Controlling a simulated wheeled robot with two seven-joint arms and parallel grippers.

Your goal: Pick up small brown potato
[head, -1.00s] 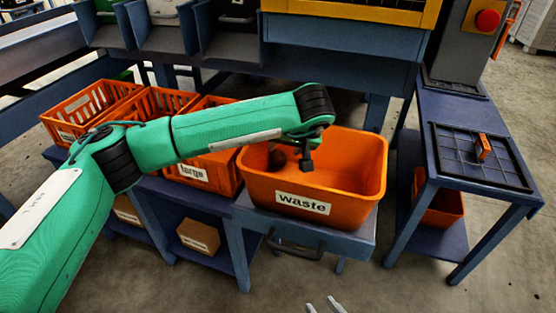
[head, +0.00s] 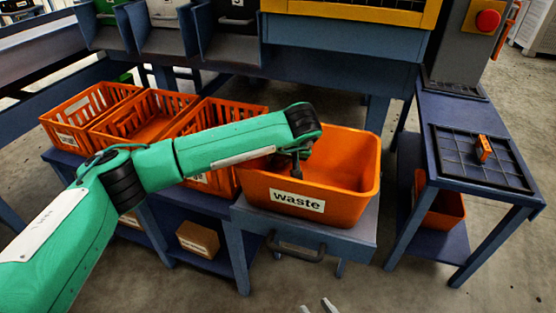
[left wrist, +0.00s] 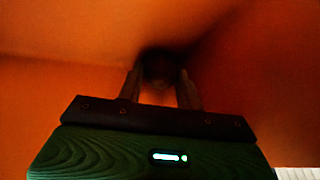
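A small dark brown potato (left wrist: 160,66) lies in a corner of the orange waste bin (head: 345,205); the left wrist view shows it at my fingertips. In the head view it is hidden behind my left arm. My left gripper (head: 296,172) reaches down into the left part of the bin. In the left wrist view its two fingers (left wrist: 160,80) are apart, with the potato between or just beyond their tips; I cannot tell whether they touch it. My right gripper (head: 317,307) shows only its two fingertips at the bottom edge, apart and empty.
Several orange slatted crates (head: 150,125) stand left of the bin on the blue bench. A blue side table (head: 470,160) with a small orange block (head: 482,148) stands at the right. A bin (head: 440,210) sits beneath it. Grader chutes (head: 230,40) hang above the crates.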

